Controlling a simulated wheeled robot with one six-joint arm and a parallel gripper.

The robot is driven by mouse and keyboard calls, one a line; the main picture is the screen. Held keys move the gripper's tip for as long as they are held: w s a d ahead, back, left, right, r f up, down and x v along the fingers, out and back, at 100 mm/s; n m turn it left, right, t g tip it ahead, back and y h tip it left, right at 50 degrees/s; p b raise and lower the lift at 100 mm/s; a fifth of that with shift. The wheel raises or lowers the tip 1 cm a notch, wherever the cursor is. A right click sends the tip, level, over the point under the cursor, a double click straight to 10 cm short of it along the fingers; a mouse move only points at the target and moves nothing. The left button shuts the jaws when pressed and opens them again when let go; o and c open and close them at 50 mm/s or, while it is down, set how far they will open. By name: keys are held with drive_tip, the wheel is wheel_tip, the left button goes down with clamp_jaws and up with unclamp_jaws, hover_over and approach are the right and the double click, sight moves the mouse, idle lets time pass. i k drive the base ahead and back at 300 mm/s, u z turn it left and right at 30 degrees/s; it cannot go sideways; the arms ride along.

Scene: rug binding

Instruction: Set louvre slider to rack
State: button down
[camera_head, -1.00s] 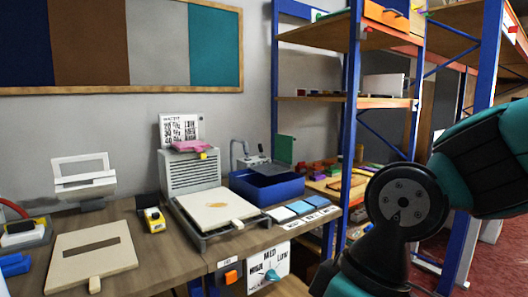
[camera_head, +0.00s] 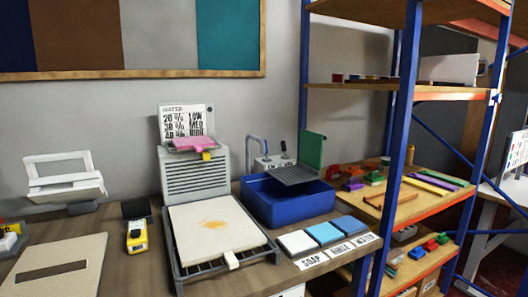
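A grey louvred box (camera_head: 194,180) with dark horizontal slats stands on the bench against the wall. A small yellow tab (camera_head: 207,156) sits at its top front edge, right of its middle; it may be the slider, but no position marks can be read by it. A dark wire rack (camera_head: 190,270) stands in front of the louvres. A cream board (camera_head: 215,238) with an orange stain lies on the rack, a pale tab at its front edge. My gripper is not in view.
A pink item (camera_head: 192,143) and a water card (camera_head: 187,120) are on the louvred box. A blue basin (camera_head: 287,203) stands to the right, with colored pads (camera_head: 325,233) before it. A yellow device (camera_head: 137,236) sits left. Blue-post shelving (camera_head: 401,150) is at right.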

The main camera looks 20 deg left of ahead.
sight(206, 156)
drive_tip(key=z, duration=0.05)
drive_tip(key=i, duration=0.8)
drive_tip(key=u, duration=0.95)
drive_tip(key=i, duration=0.65)
drive_tip(key=u, duration=0.8)
